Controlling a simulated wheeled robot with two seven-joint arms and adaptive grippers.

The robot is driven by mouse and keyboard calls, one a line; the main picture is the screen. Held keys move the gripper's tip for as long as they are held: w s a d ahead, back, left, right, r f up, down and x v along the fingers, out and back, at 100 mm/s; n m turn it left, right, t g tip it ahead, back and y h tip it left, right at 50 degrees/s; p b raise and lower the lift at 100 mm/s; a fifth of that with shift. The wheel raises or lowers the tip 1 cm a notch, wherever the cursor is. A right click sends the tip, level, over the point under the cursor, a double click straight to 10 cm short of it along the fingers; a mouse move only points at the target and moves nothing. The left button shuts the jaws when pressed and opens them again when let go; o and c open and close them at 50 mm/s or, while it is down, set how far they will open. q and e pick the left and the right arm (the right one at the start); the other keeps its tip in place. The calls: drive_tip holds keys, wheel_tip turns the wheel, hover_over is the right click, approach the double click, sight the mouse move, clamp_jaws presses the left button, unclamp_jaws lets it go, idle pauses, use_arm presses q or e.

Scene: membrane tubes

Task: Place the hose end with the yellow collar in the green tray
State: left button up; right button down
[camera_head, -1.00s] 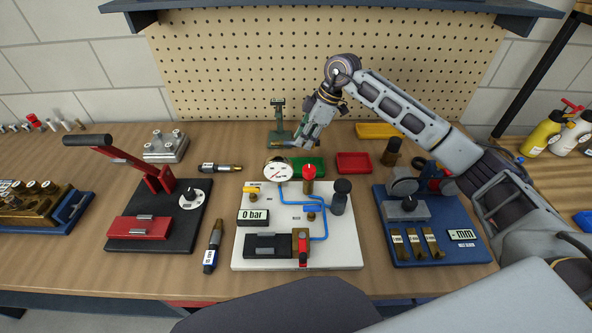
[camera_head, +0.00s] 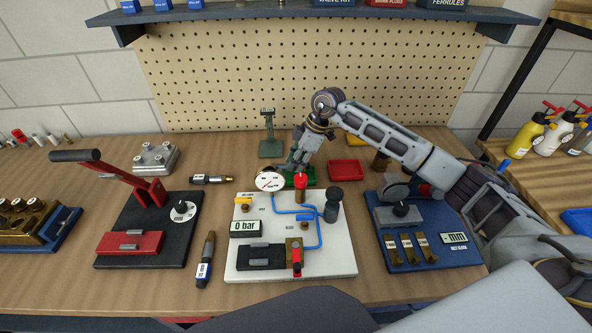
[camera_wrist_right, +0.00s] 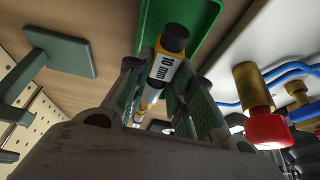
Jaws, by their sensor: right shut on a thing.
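My right gripper (camera_head: 299,164) is low over the green tray (camera_head: 307,176), behind the white gauge board. In the right wrist view the gripper (camera_wrist_right: 162,88) is shut on a hose end (camera_wrist_right: 164,66) with a black cap, a "10 mm" label and a yellow-orange band. The green tray (camera_wrist_right: 209,20) lies beneath its capped end there. I cannot tell whether the hose end touches the tray. In the head view the fingers mostly hide the held piece. My left gripper is not in view.
Two other hose ends lie on the table, one behind (camera_head: 211,180) and one left of the white board (camera_head: 205,260). A red tray (camera_head: 346,170) is right of the green one. A green stand (camera_head: 270,148) is close behind left. The gauge board (camera_head: 315,258) stands in front.

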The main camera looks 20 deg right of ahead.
drive_tip(key=shift+f, duration=0.1)
drive_tip(key=shift+f, duration=1.75)
drive_tip(key=shift+f, duration=0.1)
drive_tip(key=c, duration=1.5)
unclamp_jaws()
drive_tip(key=v, duration=1.2)
